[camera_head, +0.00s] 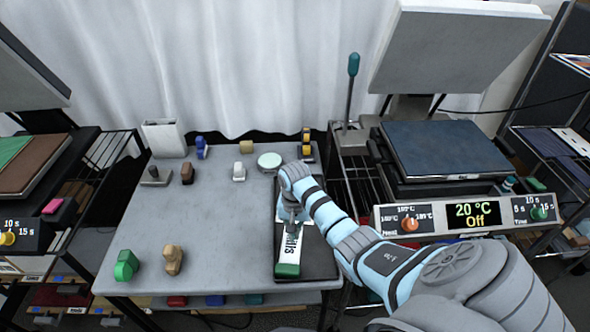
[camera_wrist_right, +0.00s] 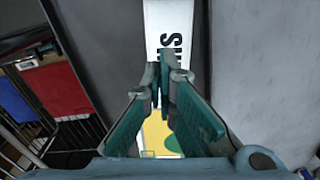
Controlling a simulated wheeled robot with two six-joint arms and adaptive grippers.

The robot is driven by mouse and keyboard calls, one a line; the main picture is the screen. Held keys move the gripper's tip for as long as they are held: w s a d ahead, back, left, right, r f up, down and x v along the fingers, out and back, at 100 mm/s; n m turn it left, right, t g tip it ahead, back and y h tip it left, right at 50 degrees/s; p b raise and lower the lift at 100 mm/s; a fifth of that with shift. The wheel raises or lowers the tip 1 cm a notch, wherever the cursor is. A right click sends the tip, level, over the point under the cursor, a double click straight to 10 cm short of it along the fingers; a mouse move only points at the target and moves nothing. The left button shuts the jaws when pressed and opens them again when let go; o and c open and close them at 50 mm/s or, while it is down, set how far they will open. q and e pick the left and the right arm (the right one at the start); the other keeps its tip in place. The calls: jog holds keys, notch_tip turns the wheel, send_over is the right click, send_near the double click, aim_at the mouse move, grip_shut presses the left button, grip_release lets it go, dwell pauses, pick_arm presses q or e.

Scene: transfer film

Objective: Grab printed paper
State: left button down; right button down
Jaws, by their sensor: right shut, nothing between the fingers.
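The printed paper (camera_head: 288,247) is a white strip with dark lettering, lying on a dark pad (camera_head: 318,262) at the right side of the grey table. A yellow and green printed area (camera_wrist_right: 156,130) shows between the fingers. I cannot tell whether the fingertips touch the paper. My left gripper is not in view.
Toy-like stamps and blocks stand on the table (camera_head: 215,235), including a green one (camera_head: 126,266) and a tan one (camera_head: 172,260). A round pale tin (camera_head: 269,162) is behind my gripper. A heat press (camera_head: 440,150) stands at right. The table's middle is clear.

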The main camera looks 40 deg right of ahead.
aim_at(293, 260)
notch_tip(293, 260, down, 5)
jog(key=shift+r+b, duration=0.2)
jog(key=shift+b, duration=0.5)
jog(key=shift+s+a+f+p, duration=0.1)
jog(key=shift+s+a+p, duration=0.8)
jog(key=shift+s+a, duration=0.5)
jog(key=shift+a, duration=0.1)
